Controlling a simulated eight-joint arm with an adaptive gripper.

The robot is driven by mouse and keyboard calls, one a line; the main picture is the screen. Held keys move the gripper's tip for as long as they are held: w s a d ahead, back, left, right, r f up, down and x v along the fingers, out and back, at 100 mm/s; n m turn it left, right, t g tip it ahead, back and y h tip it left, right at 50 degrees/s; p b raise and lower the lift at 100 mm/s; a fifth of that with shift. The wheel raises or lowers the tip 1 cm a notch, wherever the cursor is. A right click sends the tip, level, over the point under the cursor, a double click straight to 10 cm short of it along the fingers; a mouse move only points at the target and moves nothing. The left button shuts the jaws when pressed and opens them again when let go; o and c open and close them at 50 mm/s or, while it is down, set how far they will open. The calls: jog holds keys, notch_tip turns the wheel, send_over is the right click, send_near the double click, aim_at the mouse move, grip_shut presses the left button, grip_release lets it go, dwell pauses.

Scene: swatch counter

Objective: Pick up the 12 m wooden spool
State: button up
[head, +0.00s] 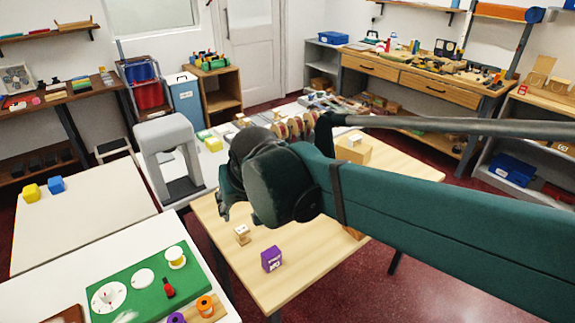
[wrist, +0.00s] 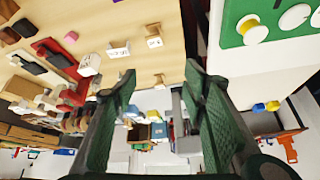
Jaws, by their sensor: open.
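In the head view a small wooden piece with a pale label (head: 242,234) stands on the light wood table (head: 300,283); it may be the 12 m wooden spool, but its marking is too small to read. In the wrist view two small wooden pieces with white labels, one nearer the middle (wrist: 153,37) and one to its left (wrist: 118,49), stand on the tabletop; I cannot tell which is the 12 m one. My gripper (wrist: 159,75) is open with nothing between its fingers. In the head view my gripper (head: 226,190) hangs above the table, apart from the pieces.
A purple cube (head: 271,259) stands near the labelled piece. A light wooden box (head: 354,149) is farther back, partly hidden by my arm. A green board (head: 145,283) with round pieces lies on the white counter at left. A grey frame stand (head: 168,137) rises behind.

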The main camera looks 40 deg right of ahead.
jog(key=w+d+m+g+h+p, duration=0.25)
jog(key=w+d+m+p, duration=0.4)
jog(key=w+d, duration=1.1)
jog(key=w+d+f+m+g+p, duration=0.1)
jog(key=w+d+f+m, duration=0.3)
jog(key=d, duration=0.5)
jog(key=w+d+f+m+g+p, duration=0.2)
jog(key=w+d+f+m+p, duration=0.1)
jog(key=w+d+f, duration=0.5)
jog(key=shift+w+d+f+m+h, duration=0.25)
jog(key=shift+d+f+m+h, duration=0.1)
jog(key=shift+d+f, duration=0.35)
jog(key=shift+f, duration=0.1)
jog(key=shift+x, duration=1.2)
jog(key=shift+f, duration=0.1)
